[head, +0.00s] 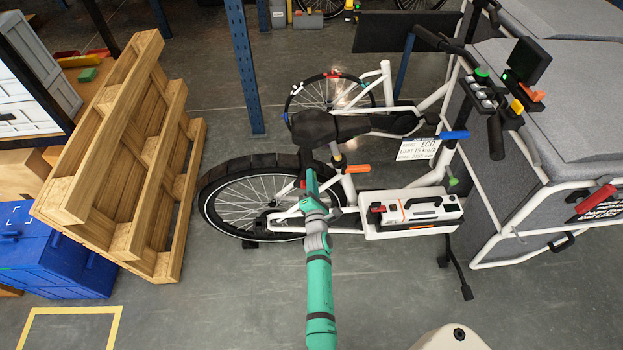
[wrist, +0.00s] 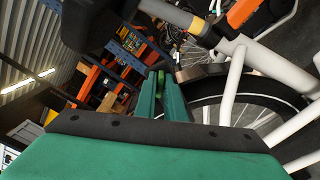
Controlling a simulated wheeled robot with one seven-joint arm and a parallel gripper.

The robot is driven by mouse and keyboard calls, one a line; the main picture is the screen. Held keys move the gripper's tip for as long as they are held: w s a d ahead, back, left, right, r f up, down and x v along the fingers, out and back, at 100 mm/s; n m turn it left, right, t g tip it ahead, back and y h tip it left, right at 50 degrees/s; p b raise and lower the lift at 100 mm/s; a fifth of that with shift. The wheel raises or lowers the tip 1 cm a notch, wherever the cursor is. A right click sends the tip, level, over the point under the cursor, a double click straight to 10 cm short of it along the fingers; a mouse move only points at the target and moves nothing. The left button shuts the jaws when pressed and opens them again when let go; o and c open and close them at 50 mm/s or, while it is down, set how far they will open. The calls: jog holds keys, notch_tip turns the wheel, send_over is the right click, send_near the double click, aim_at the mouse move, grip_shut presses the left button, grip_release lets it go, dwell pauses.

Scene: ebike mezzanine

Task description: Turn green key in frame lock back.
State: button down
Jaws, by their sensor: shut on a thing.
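The white cargo bike (head: 375,187) stands across the middle of the head view, its rear wheel to the left. My gripper (head: 310,178) reaches over the rear wheel just below the black saddle (head: 318,127). In the wrist view my gripper (wrist: 160,84) has its green fingers close together beside the rear tyre (wrist: 225,108). They are shut on the small green key (wrist: 160,76), mostly hidden between them. A grey-brown part by the tyre, seemingly the frame lock (wrist: 192,73), lies just beyond the fingertips. The key's turn angle cannot be read.
An orange lever (head: 357,169) and a white battery box (head: 410,212) are right of my gripper. A wooden pallet (head: 120,165) leans at the left above a blue crate (head: 55,250). White frame tubes (wrist: 265,65) crowd the fingers' right side.

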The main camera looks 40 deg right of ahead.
jog(key=shift+n, duration=1.7)
jog(key=shift+a, duration=0.1)
jog(key=n, duration=0.2)
jog(key=shift+s+n, duration=0.15)
jog(key=shift+n, duration=0.15)
jog(key=c, duration=1.8)
grip_release()
jog(key=shift+c, duration=0.2)
